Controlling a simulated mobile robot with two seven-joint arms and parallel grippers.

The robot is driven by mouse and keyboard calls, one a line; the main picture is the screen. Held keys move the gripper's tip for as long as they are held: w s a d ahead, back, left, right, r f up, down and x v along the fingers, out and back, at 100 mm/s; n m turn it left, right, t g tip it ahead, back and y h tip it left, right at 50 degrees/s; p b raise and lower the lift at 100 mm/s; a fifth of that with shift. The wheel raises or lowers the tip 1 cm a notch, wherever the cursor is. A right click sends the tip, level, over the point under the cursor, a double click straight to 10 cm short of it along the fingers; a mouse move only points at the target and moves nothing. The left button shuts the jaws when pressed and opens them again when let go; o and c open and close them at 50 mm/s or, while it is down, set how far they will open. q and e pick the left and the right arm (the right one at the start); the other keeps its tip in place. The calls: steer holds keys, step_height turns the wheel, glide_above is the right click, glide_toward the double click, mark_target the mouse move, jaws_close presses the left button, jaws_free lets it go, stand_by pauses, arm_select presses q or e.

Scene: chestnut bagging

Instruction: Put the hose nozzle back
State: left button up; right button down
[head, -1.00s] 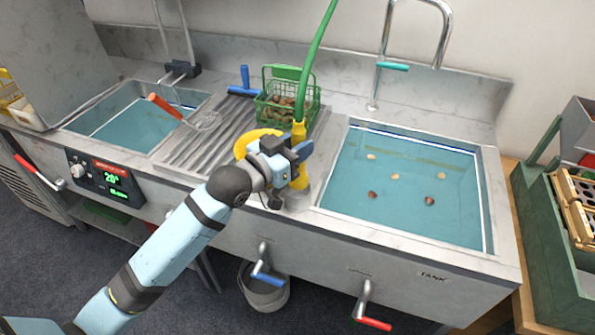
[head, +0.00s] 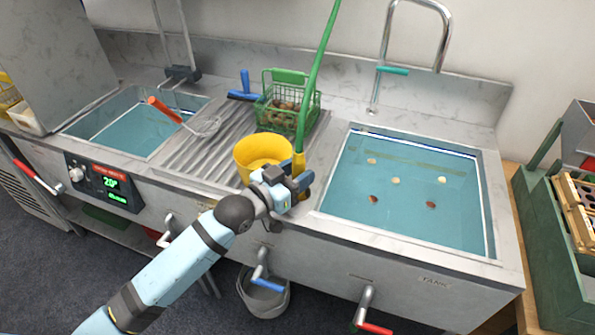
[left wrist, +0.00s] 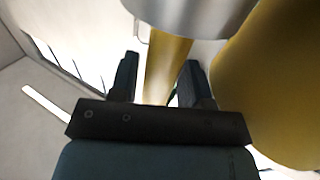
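The hose nozzle (head: 299,164) is yellow and sits at the end of the green hose (head: 317,75), close to upright at the front left corner of the right sink. My left gripper (head: 295,185) is at the nozzle's lower part, which is mostly hidden in the head view. In the left wrist view the yellow nozzle (left wrist: 167,70) lies between my two dark fingers (left wrist: 160,80), with its end meeting a pale metal cylinder (left wrist: 190,12). Whether it sits inside that cylinder is unclear. My right gripper is not in view.
A yellow bucket (head: 262,150) stands close left of the nozzle and fills the wrist view's right side. A green basket of chestnuts (head: 287,105) is behind. The right sink (head: 405,225) holds water and several chestnuts. A whisk (head: 203,126) lies left on the drainboard.

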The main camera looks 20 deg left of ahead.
arm_select(q)
steer(key=shift+o, duration=0.7)
steer(key=shift+r, duration=0.1)
